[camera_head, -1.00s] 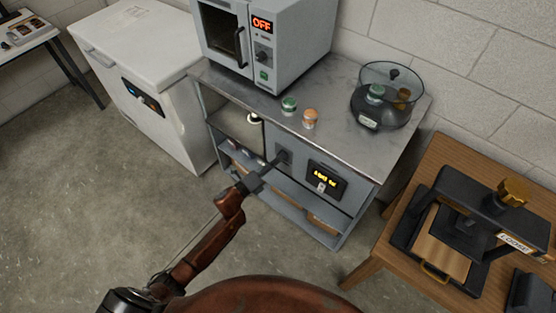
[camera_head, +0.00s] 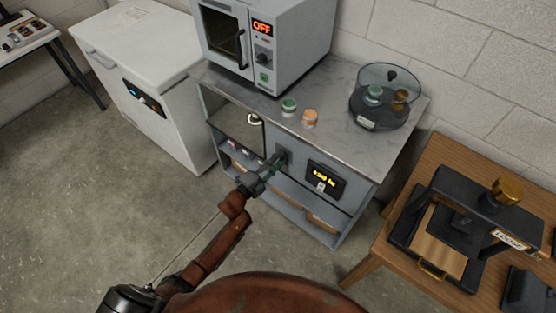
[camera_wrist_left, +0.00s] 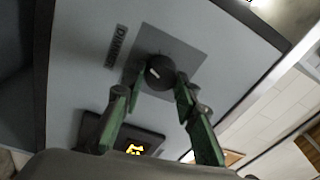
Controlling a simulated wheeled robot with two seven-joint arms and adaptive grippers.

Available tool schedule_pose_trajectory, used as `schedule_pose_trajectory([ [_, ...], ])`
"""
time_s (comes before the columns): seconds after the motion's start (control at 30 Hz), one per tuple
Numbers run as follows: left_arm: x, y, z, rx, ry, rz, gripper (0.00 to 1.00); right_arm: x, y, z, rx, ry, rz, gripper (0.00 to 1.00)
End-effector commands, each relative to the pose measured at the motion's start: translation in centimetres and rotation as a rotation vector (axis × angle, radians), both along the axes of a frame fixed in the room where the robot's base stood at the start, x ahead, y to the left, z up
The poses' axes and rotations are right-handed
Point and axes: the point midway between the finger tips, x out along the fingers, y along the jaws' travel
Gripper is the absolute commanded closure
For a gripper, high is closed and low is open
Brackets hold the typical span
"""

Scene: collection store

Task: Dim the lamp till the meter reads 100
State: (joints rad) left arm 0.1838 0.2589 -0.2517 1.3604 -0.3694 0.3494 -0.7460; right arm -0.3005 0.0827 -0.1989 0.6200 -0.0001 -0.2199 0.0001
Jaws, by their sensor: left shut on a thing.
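The dimmer knob (camera_wrist_left: 160,72) is a round black dial with a white mark, on a grey plate labelled DIMMER on the cabinet front. My left gripper (camera_head: 275,162) is at the knob, its green fingers (camera_wrist_left: 162,80) shut on either side of it in the left wrist view. The meter (camera_head: 325,180) is a black panel with yellow digits right of the knob; its digits are too small and blurred to read. It also shows partly in the left wrist view (camera_wrist_left: 136,148). A lit white lamp (camera_head: 254,119) sits in the open upper-left compartment. My right gripper is out of view.
On the cabinet top (camera_head: 330,95) stand an oven reading OFF (camera_head: 285,45), a green-lidded jar (camera_head: 289,106), an orange-lidded jar (camera_head: 310,118) and a round clear-lidded device (camera_head: 385,97). A white freezer (camera_head: 150,80) is at left. A wooden table with a press (camera_head: 460,225) is at right.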

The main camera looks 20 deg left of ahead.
Motion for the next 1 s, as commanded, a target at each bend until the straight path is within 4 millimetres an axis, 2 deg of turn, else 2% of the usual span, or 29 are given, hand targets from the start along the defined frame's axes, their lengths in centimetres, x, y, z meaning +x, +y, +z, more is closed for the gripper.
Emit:
schedule_pose_trajectory([
  [0.6, -0.1, -0.1, 0.2, -0.543, 0.199, 0.000, 0.97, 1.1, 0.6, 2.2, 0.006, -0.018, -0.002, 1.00],
  [1.0, -0.1, -0.1, 0.1, -0.783, 0.287, 0.002, 0.97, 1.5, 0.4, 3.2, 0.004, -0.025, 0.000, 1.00],
])
